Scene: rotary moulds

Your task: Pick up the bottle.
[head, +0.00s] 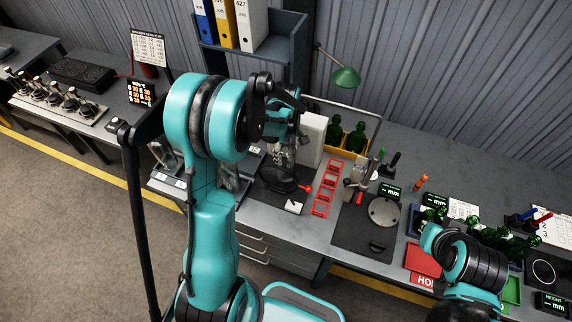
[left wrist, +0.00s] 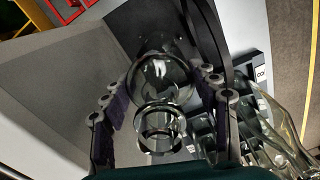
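A clear glass bottle (left wrist: 160,80) is seen from above its neck in the left wrist view, between the two fingers of my left gripper (left wrist: 163,112). The fingers stand apart on either side of it, and a gap shows beside the neck. In the head view my left gripper (head: 284,143) points down over a dark plate on the bench, and it partly hides the clear glass there. My right arm shows at the lower right of the head view, but its gripper is not in view.
More clear bottles (left wrist: 285,145) stand close on the right in the left wrist view. Green bottles (head: 353,137) are in a yellow bin behind. A red frame (head: 327,188) and a gauge stand (head: 383,211) lie to the right. A green lamp (head: 345,77) overhangs the back.

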